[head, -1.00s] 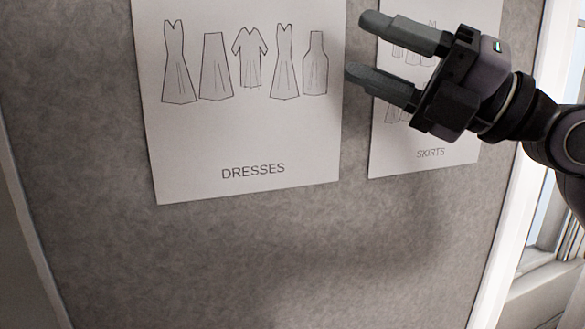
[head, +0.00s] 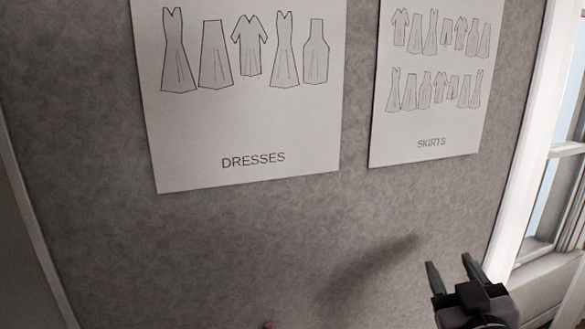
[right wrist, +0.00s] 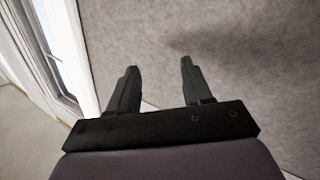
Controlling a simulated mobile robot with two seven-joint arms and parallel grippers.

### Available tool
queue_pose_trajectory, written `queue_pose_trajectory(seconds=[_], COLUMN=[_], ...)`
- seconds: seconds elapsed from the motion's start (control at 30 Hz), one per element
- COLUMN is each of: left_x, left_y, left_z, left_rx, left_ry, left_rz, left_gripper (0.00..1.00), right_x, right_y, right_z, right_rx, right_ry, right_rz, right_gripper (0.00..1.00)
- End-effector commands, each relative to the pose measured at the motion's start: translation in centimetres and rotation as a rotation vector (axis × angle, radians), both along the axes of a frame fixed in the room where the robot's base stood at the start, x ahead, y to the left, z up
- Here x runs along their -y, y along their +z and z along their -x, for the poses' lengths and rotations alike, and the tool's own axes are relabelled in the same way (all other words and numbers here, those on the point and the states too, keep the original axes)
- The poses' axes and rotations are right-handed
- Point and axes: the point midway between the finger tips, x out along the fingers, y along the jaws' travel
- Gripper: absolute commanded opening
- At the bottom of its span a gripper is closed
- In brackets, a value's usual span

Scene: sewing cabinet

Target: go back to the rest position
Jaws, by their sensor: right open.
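My right gripper (head: 453,272) is low at the right of the head view, its two dark fingers apart and pointing up, with nothing between them. It also shows in the right wrist view (right wrist: 158,82), open and empty, with the grey board behind it. The gripper is below the skirts sheet (head: 430,110) and apart from it. My left gripper is not in the head view.
A grey fabric board (head: 230,250) with a white frame fills most of the head view. The dresses sheet (head: 245,125) is on it at upper left. A window (head: 562,170) is at the right edge. The board's lower middle is bare.

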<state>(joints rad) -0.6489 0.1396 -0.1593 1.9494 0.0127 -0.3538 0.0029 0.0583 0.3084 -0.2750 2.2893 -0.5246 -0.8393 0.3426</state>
Motion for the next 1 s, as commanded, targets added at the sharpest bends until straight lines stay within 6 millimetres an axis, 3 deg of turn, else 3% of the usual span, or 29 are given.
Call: queue_pose_trajectory(seconds=[0.03,0.1,0.3,0.5,0.7,1.0], left_x=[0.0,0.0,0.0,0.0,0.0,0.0], left_y=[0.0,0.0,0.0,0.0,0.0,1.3], left_z=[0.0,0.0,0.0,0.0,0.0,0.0], left_rx=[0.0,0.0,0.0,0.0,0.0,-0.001], left_ry=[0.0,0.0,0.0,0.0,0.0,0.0], left_rz=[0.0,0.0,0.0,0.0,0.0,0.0], left_gripper=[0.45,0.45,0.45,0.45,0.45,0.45], right_x=[0.4,0.8,0.7,-0.3,-1.5,-2.3], right_y=[-3.2,-7.3,-17.3,-22.8,-25.5,-27.3], right_z=[1.1,3.0,10.7,18.5,25.7,21.9], right_rx=[-0.113,-0.269,-0.712,-1.05,-1.319,-1.139], right_ry=[-0.019,-0.042,-0.064,-0.037,0.011,0.065], right_rz=[-0.034,-0.072,-0.157,-0.208,-0.248,-0.257], right_gripper=[0.5,0.5,0.5,0.5,0.5,0.5])
